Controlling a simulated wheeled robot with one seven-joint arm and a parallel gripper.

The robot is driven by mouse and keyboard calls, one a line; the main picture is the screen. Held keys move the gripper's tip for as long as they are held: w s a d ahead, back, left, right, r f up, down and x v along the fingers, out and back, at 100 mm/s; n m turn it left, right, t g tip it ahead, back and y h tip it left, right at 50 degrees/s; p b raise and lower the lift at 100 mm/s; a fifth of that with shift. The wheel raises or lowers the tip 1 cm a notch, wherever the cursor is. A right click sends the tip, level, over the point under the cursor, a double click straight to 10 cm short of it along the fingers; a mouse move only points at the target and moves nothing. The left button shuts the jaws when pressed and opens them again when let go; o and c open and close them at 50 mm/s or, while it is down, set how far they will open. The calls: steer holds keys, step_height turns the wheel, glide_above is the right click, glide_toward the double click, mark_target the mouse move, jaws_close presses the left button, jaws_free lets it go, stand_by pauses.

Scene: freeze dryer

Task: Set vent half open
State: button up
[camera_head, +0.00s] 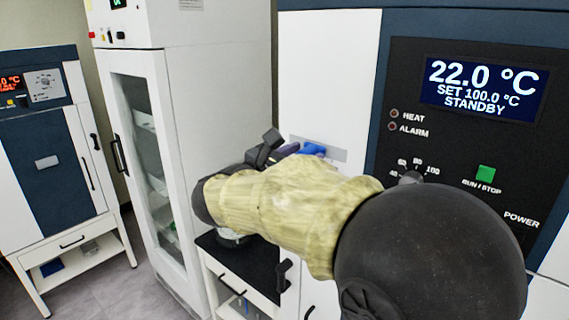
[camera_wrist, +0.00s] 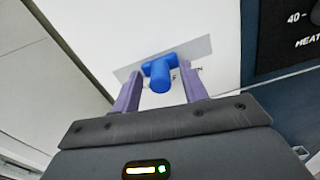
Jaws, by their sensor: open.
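The vent handle is a blue knob (camera_wrist: 160,76) on a grey label plate (camera_wrist: 196,50) on the white front panel. In the head view the blue handle (camera_head: 312,149) shows just past my gripper (camera_head: 284,151), partly hidden by it. In the wrist view my gripper (camera_wrist: 160,92) is open, with its two purple fingers on either side of the blue knob. The knob lies between the fingers with a gap on each side. The plate's lettering is mostly hidden, so I cannot read the vent setting.
The dark control panel (camera_head: 463,140) is on the right, with a display reading 22.0 °C, SET 100.0 °C, STANDBY. It has a green RUN/STOP button (camera_head: 486,174) and a dial (camera_head: 412,178) partly behind my arm. A white glass-door cabinet (camera_head: 180,150) stands left.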

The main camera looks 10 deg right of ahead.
steer(key=b+v, duration=0.4)
steer(key=v, duration=1.3)
steer(key=shift+s+f, duration=0.1)
steer(key=d+f+m+g+y, duration=0.25)
steer(key=d+f, duration=0.25)
steer(key=f, duration=0.5)
steer(key=d+f+m+g+y, duration=0.2)
steer(key=d+f+g, duration=0.25)
steer(key=f, duration=0.55)
steer(key=s+d+f+m+y, duration=0.1)
steer(key=s+f+m+y, duration=0.1)
steer(key=f+m, duration=0.3)
steer(key=s+d+f+m+g+y, duration=0.1)
steer(key=s+d+f+m+y, duration=0.1)
steer(key=f+m+y, duration=0.2)
steer(key=s+d+f+m+g+y, duration=0.1)
steer(key=s+d+f+m+y, duration=0.1)
steer(key=f+m, duration=0.5)
steer(key=m+y, duration=0.1)
steer(key=m, duration=0.2)
steer(key=shift+d+f+m, duration=0.2)
steer(key=shift+d+m, duration=0.05)
steer(key=shift+m, duration=0.1)
